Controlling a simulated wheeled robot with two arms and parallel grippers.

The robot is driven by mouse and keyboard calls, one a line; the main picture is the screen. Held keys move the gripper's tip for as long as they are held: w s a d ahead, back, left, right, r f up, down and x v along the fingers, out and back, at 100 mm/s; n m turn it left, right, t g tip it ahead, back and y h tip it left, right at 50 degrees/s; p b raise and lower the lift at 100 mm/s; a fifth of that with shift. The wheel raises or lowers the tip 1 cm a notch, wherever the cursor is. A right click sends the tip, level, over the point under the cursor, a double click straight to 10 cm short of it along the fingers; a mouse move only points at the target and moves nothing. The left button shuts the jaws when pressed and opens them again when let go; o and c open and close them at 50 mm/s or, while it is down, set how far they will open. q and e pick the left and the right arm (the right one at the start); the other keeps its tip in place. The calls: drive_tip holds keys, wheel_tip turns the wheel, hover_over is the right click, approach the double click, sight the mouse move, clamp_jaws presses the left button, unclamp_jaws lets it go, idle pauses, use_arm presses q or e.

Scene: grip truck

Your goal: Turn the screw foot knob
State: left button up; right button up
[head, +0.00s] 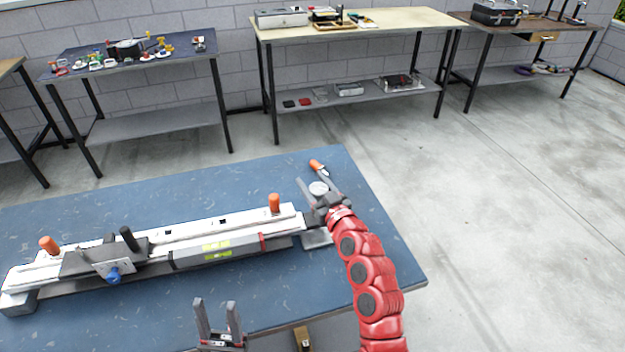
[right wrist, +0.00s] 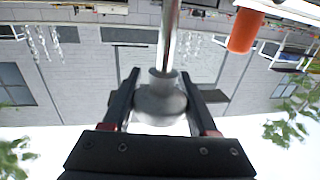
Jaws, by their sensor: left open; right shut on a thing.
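The long white-and-grey grip truck rail (head: 180,240) lies across the blue table. My right gripper (head: 318,184) is at its right end, with its fingers pointing away from me. It is shut on the screw foot knob, a pale rounded piece (head: 319,188) between the fingers. In the right wrist view the metallic knob (right wrist: 160,102) sits between the two fingers, with a shiny shaft (right wrist: 168,38) running up from it. My left gripper (head: 220,318) is open and empty, near the front edge of the table, apart from the rail.
Orange handles (head: 274,203) stand up from the rail, and another orange-handled piece (head: 318,167) is just beyond my right gripper. A carriage with a blue knob (head: 113,275) is on the left part. The blue table (head: 385,265) is bare at its right. Cluttered workbenches (head: 350,28) stand along the wall.

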drive_tip(key=m+h+p, duration=0.2)
drive_tip(key=h+p, duration=0.1)
drive_tip(key=p, duration=0.2)
drive_tip(key=d+m+t+h+p, duration=0.1)
drive_tip(key=m+h+p, duration=0.1)
drive_tip(key=p, duration=0.3)
drive_tip(key=m+t+h+p, duration=0.1)
drive_tip(key=h+p, duration=0.2)
drive_tip(key=p, duration=0.2)
drive_tip(key=shift+w+d+r+m+h, duration=0.15)
drive_tip(key=shift+w+d+m+h, duration=0.1)
drive_tip(key=shift+m+h, duration=0.15)
drive_tip(key=shift+s+m+h, duration=0.1)
drive_tip(key=shift+m+h, duration=0.3)
drive_tip(key=shift+h, duration=0.2)
drive_tip(key=shift+d+m+h, duration=0.15)
drive_tip(key=shift+m+h, duration=0.15)
drive_tip(key=shift+h, duration=0.5)
drive_tip(key=o, duration=1.3)
drive_tip(key=shift+o, duration=0.2)
